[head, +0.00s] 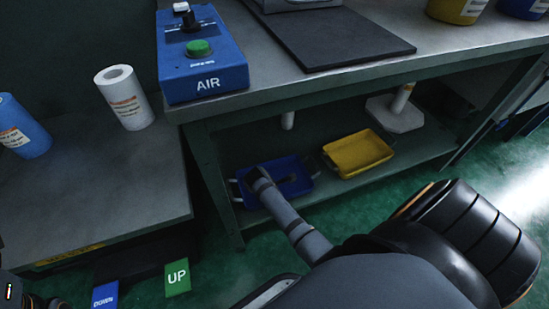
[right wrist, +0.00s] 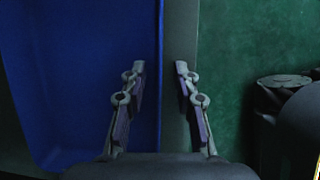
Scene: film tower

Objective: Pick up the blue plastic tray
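The blue plastic tray (head: 295,165) sits on the lower shelf under the workbench, with pale handles at its ends. My right arm reaches down to it, and its gripper (head: 258,178) is over the tray's left part, hiding some of it. In the right wrist view the blue tray (right wrist: 75,75) fills the left side. My right gripper (right wrist: 160,68) is open there, its left finger over the tray and its right finger outside the tray's edge. Whether the fingers touch the tray cannot be told.
A yellow tray (head: 357,155) stands right of the blue one on the shelf (head: 420,142). A blue AIR button box (head: 203,60) is on the benchtop above. A lower table with a white roll (head: 124,98) is left. Green floor (head: 500,180) is free in front.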

